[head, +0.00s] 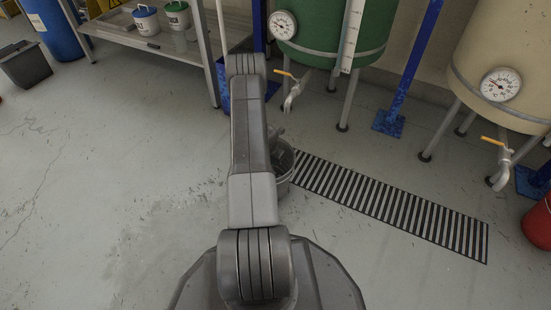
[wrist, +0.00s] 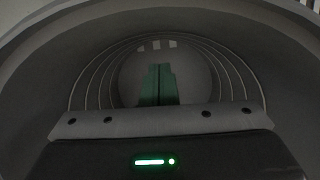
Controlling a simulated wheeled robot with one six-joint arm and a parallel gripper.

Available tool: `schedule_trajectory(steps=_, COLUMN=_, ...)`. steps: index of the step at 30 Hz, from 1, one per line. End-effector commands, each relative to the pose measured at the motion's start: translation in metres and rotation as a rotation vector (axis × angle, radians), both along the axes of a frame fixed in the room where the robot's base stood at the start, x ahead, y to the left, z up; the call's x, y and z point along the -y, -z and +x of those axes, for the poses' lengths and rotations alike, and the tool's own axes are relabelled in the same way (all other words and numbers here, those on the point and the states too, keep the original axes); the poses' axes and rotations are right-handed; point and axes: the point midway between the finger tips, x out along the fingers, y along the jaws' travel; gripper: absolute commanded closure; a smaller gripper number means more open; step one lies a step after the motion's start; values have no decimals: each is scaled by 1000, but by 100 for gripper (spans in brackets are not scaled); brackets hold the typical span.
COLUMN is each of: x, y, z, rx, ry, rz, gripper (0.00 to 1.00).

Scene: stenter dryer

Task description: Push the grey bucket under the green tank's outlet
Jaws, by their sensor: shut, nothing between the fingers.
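The grey bucket (head: 285,184) stands on the floor in the head view, partly hidden behind my arm, at the left end of the floor grate. The green tank (head: 322,56) stands on legs beyond it. Its outlet (head: 291,98), a tap with a yellow handle, hangs above and slightly right of the bucket, farther back. In the wrist view, the bucket's inner wall (wrist: 48,75) fills most of the picture. My gripper (wrist: 158,68) has its green fingers together and empty, pointing into the bucket. I cannot tell whether they touch its wall.
A black slotted grate (head: 390,205) runs to the right of the bucket. A cream tank (head: 500,50) with its own tap and a red container (head: 538,222) are at the right. A blue post (head: 408,70) and a bench (head: 150,42) stand behind.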

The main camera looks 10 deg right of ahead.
Motion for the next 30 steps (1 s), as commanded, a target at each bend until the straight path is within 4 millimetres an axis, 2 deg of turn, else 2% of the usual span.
schedule_trajectory(steps=9, x=11, y=0, z=14, rx=2, ry=2, rz=-1, gripper=100)
schedule_trajectory(steps=24, x=13, y=0, z=16, rx=1, ry=0, rz=-1, gripper=100)
schedule_trajectory(steps=30, x=22, y=-3, z=27, rx=3, ry=3, rz=-4, gripper=100)
